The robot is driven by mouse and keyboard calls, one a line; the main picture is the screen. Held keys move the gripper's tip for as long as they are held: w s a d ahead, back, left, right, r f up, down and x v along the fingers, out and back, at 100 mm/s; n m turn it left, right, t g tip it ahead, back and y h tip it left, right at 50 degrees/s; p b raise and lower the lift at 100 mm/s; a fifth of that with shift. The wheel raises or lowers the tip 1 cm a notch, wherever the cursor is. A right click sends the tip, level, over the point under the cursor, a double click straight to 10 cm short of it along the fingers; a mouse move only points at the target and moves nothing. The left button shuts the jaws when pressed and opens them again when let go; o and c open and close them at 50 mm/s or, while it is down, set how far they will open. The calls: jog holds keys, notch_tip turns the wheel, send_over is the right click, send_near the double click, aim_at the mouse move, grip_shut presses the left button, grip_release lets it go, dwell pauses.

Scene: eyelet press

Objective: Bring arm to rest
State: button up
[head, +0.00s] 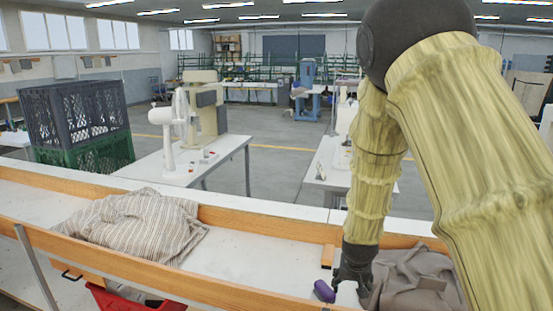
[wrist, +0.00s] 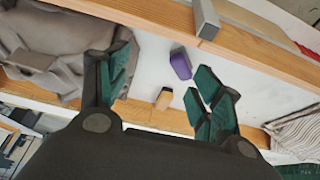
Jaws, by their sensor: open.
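My arm, in a pale yellow sleeve, comes down on the right of the head view. My gripper (head: 352,272) hangs over the white trough of the long bench, beside the grey cloth. In the wrist view my gripper (wrist: 162,72) has its dark green-padded fingers spread apart with nothing held between them. A purple object (wrist: 180,64) lies on the white surface past the fingertips; it also shows in the head view (head: 323,291). A small tan-and-dark block (wrist: 164,98) lies nearer, in the gap between the fingers. The gripper's height above the surface is hard to tell.
The bench has raised wooden edges (head: 270,222). A grey cloth (head: 415,280) lies right of my gripper and a striped cloth (head: 140,222) lies far left. A red bin (head: 125,300) is below the front edge. The trough between the cloths is largely clear.

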jog(key=s+d+f+g+b, duration=0.1)
jog(key=s+f, duration=0.3)
jog(key=f, duration=0.3)
jog(key=s+f+b, duration=0.1)
jog(key=s+f, duration=0.3)
jog(key=f, duration=0.2)
jog(key=s+f+n+g+b, duration=0.1)
jog(key=s+f, duration=0.6)
jog(key=s, duration=0.4)
jog(key=s+f+g+b, duration=0.1)
jog(key=s+f+b, duration=0.1)
jog(key=s+f, duration=0.6)
jog(key=s+f+n+g+y+b, duration=0.1)
jog(key=s+f+b, duration=0.1)
jog(key=s+f, duration=0.6)
jog(key=s, duration=0.6)
jog(key=shift+s+n, duration=0.3)
